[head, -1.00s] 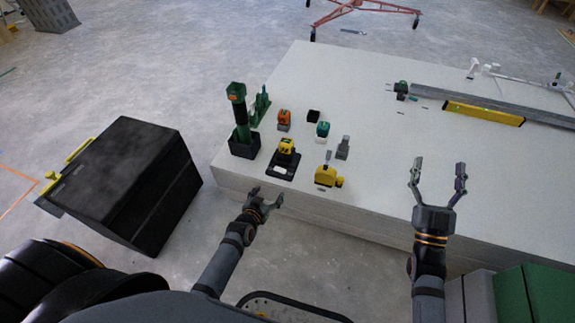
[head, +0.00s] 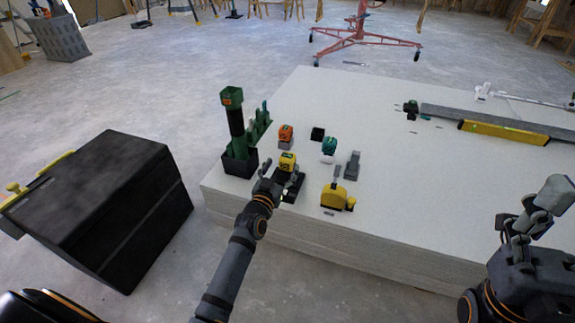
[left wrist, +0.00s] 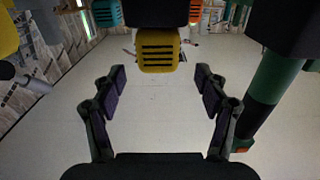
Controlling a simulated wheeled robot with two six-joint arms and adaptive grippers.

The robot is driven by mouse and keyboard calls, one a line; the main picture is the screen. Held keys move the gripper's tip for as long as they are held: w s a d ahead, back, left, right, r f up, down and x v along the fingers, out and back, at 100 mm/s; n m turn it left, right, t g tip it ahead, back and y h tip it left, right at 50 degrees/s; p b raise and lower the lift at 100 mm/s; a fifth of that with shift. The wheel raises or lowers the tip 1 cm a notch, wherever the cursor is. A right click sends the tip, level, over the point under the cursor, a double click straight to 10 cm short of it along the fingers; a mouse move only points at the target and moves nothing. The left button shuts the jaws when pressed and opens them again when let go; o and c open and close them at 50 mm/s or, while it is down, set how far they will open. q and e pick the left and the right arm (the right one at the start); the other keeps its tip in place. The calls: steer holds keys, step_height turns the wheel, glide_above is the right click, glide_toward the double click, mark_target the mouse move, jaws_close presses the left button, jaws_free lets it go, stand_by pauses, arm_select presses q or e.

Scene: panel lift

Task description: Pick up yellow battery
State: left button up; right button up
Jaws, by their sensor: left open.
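The yellow battery (head: 287,161) sits on a black charger base (head: 292,186) near the front edge of the white panel stack (head: 420,205). In the left wrist view the ribbed yellow battery (left wrist: 158,52) lies just beyond the fingertips, roughly centred between them. My left gripper (head: 275,181) is open and empty, close in front of the battery and partly covering the charger base. Its two fingers stand apart in the left wrist view (left wrist: 160,80). My right gripper (head: 527,220) is at the right over the panel edge, away from the battery; its jaw state is unclear.
A tall green and black tool (head: 235,125) stands left of the battery. An orange battery (head: 286,134), a teal item (head: 329,146) and a yellow tape measure (head: 338,197) are nearby. A yellow level (head: 500,132) lies farther right. A black box (head: 95,205) stands on the floor at left.

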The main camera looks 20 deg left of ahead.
mark_target(285, 163)
arm_select(q)
steer(key=w+b, duration=0.1)
steer(key=w, duration=0.4)
steer(key=shift+w+d+f+b, duration=0.15)
steer(key=shift+d+b, duration=0.05)
steer(key=shift+b, duration=0.15)
steer(key=c, duration=1.4)
steer(key=shift+r, duration=0.2)
